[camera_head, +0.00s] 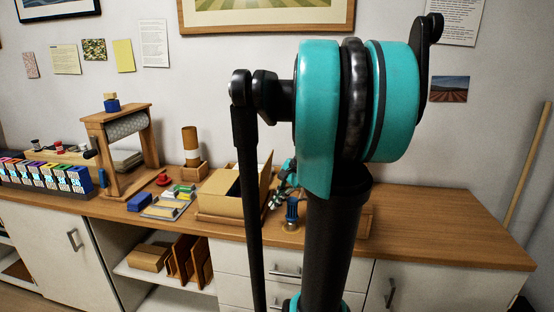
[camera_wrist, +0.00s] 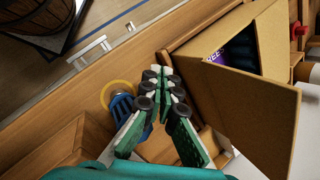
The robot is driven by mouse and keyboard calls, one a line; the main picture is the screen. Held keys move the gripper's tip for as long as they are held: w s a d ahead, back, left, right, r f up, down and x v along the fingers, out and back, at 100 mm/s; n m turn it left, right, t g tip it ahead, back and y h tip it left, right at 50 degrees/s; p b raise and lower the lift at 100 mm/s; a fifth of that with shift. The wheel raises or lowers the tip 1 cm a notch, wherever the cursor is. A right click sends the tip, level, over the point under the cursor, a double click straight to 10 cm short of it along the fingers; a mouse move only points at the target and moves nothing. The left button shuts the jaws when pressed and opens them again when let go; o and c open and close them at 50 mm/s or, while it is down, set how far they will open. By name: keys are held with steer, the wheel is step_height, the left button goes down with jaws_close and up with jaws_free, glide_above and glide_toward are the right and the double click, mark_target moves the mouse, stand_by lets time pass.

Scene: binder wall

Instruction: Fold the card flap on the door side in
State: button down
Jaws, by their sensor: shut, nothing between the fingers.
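In the head view an open card box (camera_head: 219,205) stands on the counter with something dark inside. A card flap (camera_head: 265,178) stands up at its right side. My gripper (camera_head: 287,178) is just right of that flap, partly hidden behind my arm. In the wrist view my gripper (camera_wrist: 163,78) is shut and empty, its green fingers together beside the box. A large tan flap (camera_wrist: 245,115) stands out from the box to the right of the fingers, and another card panel (camera_wrist: 276,40) rises beyond it. A purple lettered item shows inside. I cannot tell which flap is on the door side.
A blue-topped object (camera_head: 292,210) stands close to my gripper; it also shows beside the fingers in the wrist view (camera_wrist: 122,105). Left of the box are a wooden holder (camera_head: 192,170), a blue block (camera_head: 140,202) and a roller stand (camera_head: 128,140). The counter's right end is clear.

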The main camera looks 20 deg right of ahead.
steer(key=w+d+r+m+t+y, duration=0.1)
steer(key=w+d+r+m+y, duration=0.15)
steer(key=d+r+m, duration=0.4)
steer(key=w+d+r+m+t+y, duration=0.1)
steer(key=w+d+r+m+y, duration=0.15)
steer(key=d+r, duration=0.6)
glide_toward(271, 155)
steer(key=s+a+f, duration=0.2)
steer(key=a+f, duration=0.3)
steer(key=shift+w+a+r+m+h, duration=0.1)
steer(key=shift+w+a+m+h, duration=0.1)
steer(key=shift+a, duration=0.2)
steer(key=shift+w+a+r+m+h, duration=0.1)
steer(key=shift+w+a+m+h, duration=0.1)
steer(key=shift+a, duration=0.2)
steer(key=shift+a, duration=0.1)
